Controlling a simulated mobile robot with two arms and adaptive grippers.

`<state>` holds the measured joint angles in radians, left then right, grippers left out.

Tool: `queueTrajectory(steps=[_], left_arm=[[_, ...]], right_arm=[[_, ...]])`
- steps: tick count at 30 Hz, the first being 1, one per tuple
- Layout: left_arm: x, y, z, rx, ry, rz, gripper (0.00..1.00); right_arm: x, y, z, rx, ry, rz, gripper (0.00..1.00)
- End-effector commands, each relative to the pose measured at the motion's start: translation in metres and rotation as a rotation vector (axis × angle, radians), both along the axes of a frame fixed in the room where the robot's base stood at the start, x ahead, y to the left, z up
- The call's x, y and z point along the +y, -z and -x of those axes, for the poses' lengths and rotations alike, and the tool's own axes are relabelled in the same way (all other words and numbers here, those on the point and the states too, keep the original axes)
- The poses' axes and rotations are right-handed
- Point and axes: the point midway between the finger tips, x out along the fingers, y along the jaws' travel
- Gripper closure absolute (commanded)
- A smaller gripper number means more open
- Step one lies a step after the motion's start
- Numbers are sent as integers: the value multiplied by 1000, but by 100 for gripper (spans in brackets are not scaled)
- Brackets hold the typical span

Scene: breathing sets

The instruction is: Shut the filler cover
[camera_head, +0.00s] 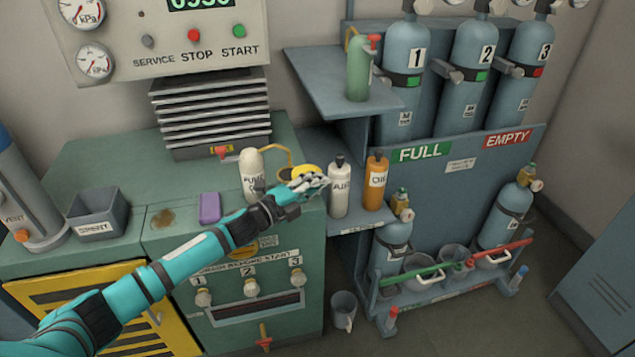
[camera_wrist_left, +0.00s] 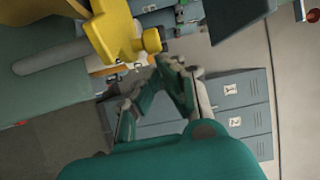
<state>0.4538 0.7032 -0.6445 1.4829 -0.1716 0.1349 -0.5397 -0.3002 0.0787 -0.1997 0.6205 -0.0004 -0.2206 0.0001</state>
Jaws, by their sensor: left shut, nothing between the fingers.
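A yellow part, which looks like the filler cover (camera_head: 300,172), stands at the right end of the green cabinet top, just behind my left gripper (camera_head: 318,182). In the left wrist view a large yellow piece with a dark-tipped knob, probably the same cover (camera_wrist_left: 115,30), is at the upper left, close to the fingertips (camera_wrist_left: 178,65). My left gripper is shut and empty. I cannot tell whether it touches the cover. The gripper hides part of the cover and whatever is under it, so its exact angle is unclear. My right gripper is not in view.
A white bottle (camera_head: 252,172) stands left of the gripper. An AIR bottle (camera_head: 340,190) and an orange OIL bottle (camera_head: 376,184) stand close on its right. A purple block (camera_head: 209,208) lies on the cabinet top. Gas cylinders (camera_head: 400,80) fill the rack behind.

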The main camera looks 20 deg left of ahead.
Motion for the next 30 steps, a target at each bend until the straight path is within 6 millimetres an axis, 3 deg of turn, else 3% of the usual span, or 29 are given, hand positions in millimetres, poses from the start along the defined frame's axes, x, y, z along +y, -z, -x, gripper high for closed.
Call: queueTrajectory(steps=[30], left_arm=[[0, 0, -7, 0, -120, 2, 100]], right_arm=[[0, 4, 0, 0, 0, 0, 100]])
